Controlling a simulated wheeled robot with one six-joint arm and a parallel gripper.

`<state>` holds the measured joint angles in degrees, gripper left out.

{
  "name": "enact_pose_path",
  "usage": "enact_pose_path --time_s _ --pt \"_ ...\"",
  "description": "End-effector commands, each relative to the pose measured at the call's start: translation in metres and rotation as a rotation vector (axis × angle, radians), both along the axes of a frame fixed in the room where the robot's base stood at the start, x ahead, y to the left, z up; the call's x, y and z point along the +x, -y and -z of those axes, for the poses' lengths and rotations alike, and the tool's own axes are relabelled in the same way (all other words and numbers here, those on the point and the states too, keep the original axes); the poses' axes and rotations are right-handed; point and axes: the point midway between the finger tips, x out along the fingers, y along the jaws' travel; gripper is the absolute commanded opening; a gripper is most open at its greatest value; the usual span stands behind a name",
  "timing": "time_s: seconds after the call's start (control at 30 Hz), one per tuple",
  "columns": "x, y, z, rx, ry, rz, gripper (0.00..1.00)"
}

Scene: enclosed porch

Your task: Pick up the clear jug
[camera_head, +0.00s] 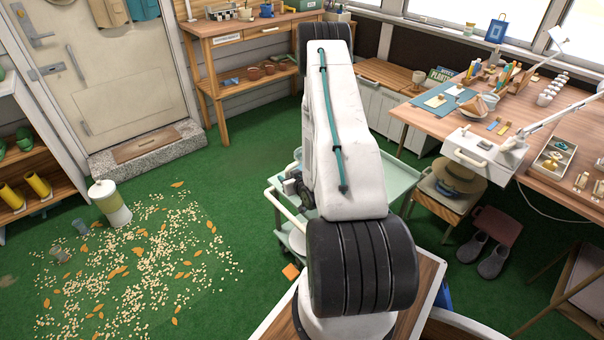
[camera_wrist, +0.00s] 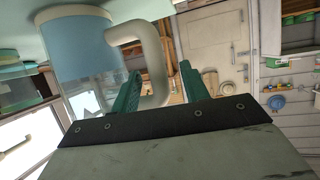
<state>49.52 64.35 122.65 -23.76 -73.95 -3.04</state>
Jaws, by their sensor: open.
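In the wrist view, which looks upside down, a bluish see-through jug (camera_wrist: 78,55) with a thick off-white handle (camera_wrist: 157,65) stands against a pale green surface (camera_wrist: 145,8). My gripper (camera_wrist: 160,75) is open, its two green fingers apart. The outer bar of the handle shows between the fingertips; I cannot tell whether it is truly between them in depth or touching. In the head view my arm hides the jug and the gripper. A pale green cart (camera_head: 397,176) shows around the arm.
A wooden workbench (camera_head: 420,110) with tools stands right, with a stool and hat (camera_head: 457,180) beneath its edge. A white lidded container (camera_head: 110,203) stands among spilled pellets on the green floor at left.

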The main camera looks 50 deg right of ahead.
Motion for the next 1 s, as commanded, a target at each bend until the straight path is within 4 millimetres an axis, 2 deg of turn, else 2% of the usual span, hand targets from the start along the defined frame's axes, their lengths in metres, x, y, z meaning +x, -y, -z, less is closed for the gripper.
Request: enact_pose_path --time_s 0.2,0.5,0.67,1.0 --pt "0.026 0.013 0.009 0.000 0.000 -0.001 0.45" --pt "0.030 0.016 0.011 0.000 -0.001 0.000 0.45" --pt "0.030 0.016 0.011 0.000 -0.001 0.000 0.01" --pt "0.030 0.016 0.009 -0.001 0.001 0.000 0.00"
